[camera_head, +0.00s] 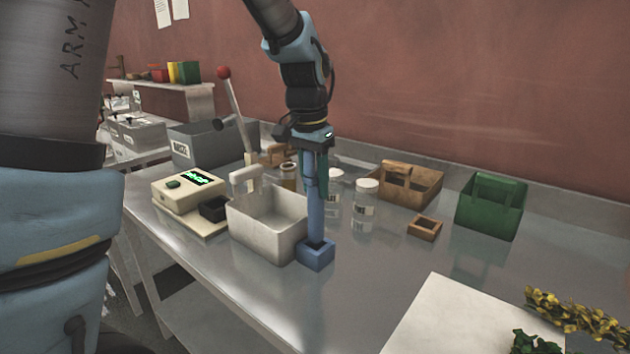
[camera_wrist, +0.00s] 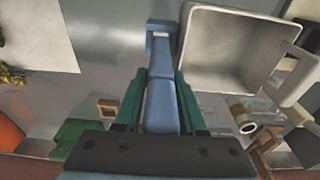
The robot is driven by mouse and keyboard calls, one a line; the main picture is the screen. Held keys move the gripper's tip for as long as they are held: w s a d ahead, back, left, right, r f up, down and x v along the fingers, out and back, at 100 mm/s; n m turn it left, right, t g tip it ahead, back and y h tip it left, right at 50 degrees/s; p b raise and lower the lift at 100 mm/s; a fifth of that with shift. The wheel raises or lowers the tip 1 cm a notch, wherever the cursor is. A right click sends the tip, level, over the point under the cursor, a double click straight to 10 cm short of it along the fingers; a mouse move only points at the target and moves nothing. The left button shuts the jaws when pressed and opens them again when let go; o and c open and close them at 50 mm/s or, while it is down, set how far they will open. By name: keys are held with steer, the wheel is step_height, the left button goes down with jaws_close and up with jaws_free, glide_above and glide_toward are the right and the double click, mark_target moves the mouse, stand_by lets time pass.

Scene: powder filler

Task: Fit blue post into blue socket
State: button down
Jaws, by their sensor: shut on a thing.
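The blue post (camera_head: 315,215) is a long, upright bar held in my gripper (camera_head: 317,172). Its lower end meets the blue socket (camera_head: 316,257), a small square block on the metal table beside the white caddy. In the head view the post stands at the socket's dark opening; I cannot tell how deep it sits. In the wrist view the green fingers of my gripper (camera_wrist: 161,103) are shut on both sides of the post (camera_wrist: 162,75). The socket (camera_wrist: 162,26) shows at the post's far end, partly hidden behind it.
The white caddy (camera_head: 262,238) stands close on the left of the socket. Behind are glass jars (camera_head: 365,196), a brown caddy (camera_head: 418,192), a small brown block (camera_head: 424,228) and a green caddy (camera_head: 492,208). A scale (camera_head: 188,192) is at left. The front right table is clear up to a white board (camera_head: 460,322).

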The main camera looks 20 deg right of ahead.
mark_target(315, 204)
steer(key=shift+f+b, duration=1.5)
steer(key=shift+f, duration=1.05)
steer(key=shift+c, duration=2.1)
jaws_free()
